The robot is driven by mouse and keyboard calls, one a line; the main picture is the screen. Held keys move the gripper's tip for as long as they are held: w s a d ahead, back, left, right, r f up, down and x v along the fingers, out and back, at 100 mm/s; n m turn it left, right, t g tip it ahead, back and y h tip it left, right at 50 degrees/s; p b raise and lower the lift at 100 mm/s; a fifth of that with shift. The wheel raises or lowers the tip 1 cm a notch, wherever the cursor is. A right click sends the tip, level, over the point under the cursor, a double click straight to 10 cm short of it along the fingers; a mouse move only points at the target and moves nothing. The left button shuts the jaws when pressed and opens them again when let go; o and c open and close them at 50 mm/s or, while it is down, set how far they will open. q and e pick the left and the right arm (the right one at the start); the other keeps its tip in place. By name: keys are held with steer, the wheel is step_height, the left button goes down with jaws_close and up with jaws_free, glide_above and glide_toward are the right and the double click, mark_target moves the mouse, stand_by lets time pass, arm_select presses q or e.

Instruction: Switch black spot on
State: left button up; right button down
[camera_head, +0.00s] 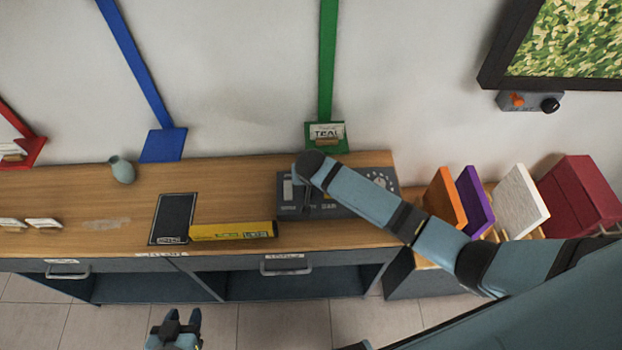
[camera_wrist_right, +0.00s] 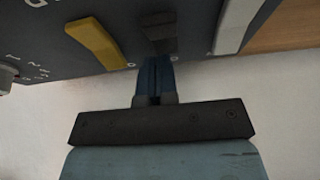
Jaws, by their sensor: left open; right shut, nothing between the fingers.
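A grey control panel (camera_head: 345,207) with a round dial lies on the wooden counter, partly hidden by my right arm. In the right wrist view the panel (camera_wrist_right: 60,52) shows a yellow switch (camera_wrist_right: 95,42), a black switch (camera_wrist_right: 158,28) and a white switch (camera_wrist_right: 235,25). My right gripper (camera_wrist_right: 155,62) is shut and empty, its tips at the near end of the black switch; I cannot tell whether they touch. Which way the black switch is set is unclear. My left gripper (camera_head: 178,318) is open and empty in front of the counter.
On the counter (camera_head: 65,190) are a yellow box (camera_head: 232,231), a black pad (camera_head: 173,218) and a small vase (camera_head: 122,169). Orange, purple and white books (camera_head: 445,198) and a red case (camera_head: 582,190) stand right. A small wall box (camera_head: 530,102) has orange and black knobs.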

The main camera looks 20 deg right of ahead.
steer(key=shift+s+a+r+p, duration=0.1)
steer(key=shift+s+r+p, duration=0.05)
steer(key=shift+p, duration=0.25)
steer(key=shift+s+a+r+p, duration=0.1)
steer(key=shift+s+r+p, duration=0.1)
steer(key=shift+s+p, duration=0.35)
arm_select(q)
steer(key=shift+w+r, duration=0.15)
steer(key=shift+r, duration=0.45)
steer(key=shift+w+r, duration=0.15)
steer(key=shift+r, duration=0.4)
arm_select(e)
steer(key=shift+f, duration=0.1)
